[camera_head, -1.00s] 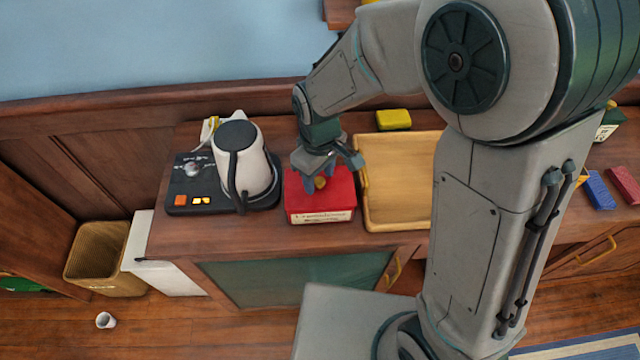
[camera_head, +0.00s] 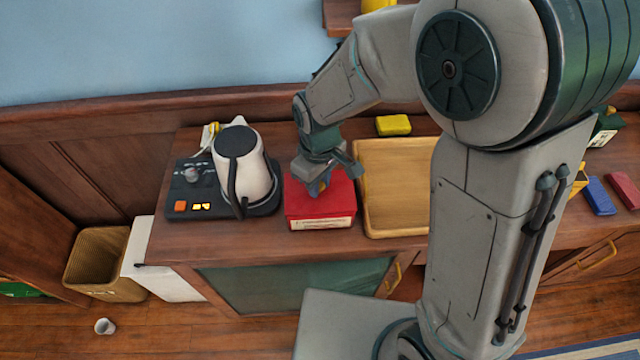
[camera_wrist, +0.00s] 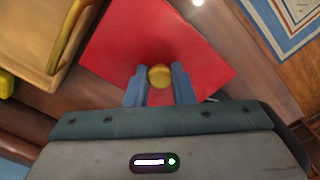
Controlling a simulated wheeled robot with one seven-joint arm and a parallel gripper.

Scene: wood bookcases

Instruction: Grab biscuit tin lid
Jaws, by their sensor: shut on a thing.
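The biscuit tin is a red box (camera_head: 322,212) with a pale label strip on its front, standing on the wooden counter. Its red lid (camera_wrist: 150,45) fills the middle of the wrist view, with a round yellow knob (camera_wrist: 160,76) on top. My gripper (camera_wrist: 160,88) is over the lid with its two blue fingers on either side of the knob, shut on it. In the head view my gripper (camera_head: 318,187) hides the knob and part of the lid. The lid appears to sit on the tin; I cannot see a gap.
A white kettle (camera_head: 243,170) on a dark base (camera_head: 190,190) stands close left of the tin. A wooden tray (camera_head: 395,190) lies close to its right, with a yellow sponge-like block (camera_head: 393,125) behind it. A wicker bin (camera_head: 98,262) stands on the floor at left.

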